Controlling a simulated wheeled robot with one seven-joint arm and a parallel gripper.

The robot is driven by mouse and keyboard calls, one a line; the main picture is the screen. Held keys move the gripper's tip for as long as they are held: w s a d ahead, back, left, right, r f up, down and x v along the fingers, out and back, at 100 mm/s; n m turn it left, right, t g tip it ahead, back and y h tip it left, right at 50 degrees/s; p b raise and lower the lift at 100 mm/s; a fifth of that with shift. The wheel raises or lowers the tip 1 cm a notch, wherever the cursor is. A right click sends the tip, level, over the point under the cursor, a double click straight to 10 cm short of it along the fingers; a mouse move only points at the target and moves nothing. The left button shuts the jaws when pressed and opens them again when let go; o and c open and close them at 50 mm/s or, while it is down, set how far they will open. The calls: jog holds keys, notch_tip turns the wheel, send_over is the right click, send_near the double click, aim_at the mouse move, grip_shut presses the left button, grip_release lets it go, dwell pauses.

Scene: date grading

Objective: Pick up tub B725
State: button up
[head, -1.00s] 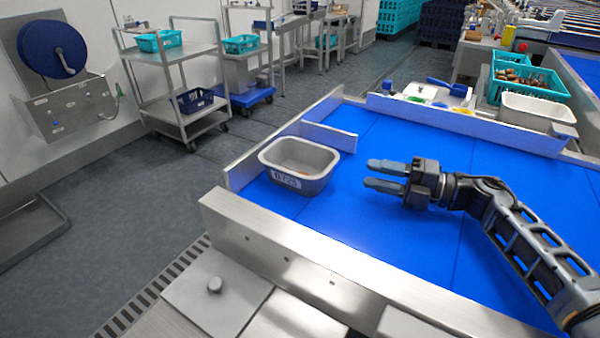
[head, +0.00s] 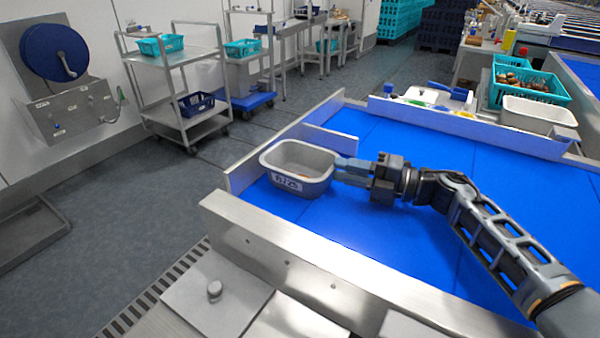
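A grey rectangular tub (head: 290,185) stands upright on the blue belt, near its left end. Its front label is small but appears to read B725, and a little orange-brown content shows inside. My gripper (head: 345,172) is at the tub's right side, its fingers pointing left and meeting the right wall near the rim. The fingertips partly merge with the wall in the picture, so I cannot tell whether they are closed on it or only beside it.
A low metal guide (head: 323,139) stands just behind the tub, and a steel side rail (head: 300,255) runs in front. The blue belt (head: 420,240) is clear around my arm. A white tub (head: 538,114) and teal crate (head: 535,88) stand beyond the back rail.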

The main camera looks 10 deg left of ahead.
grip_shut()
dwell(1.1)
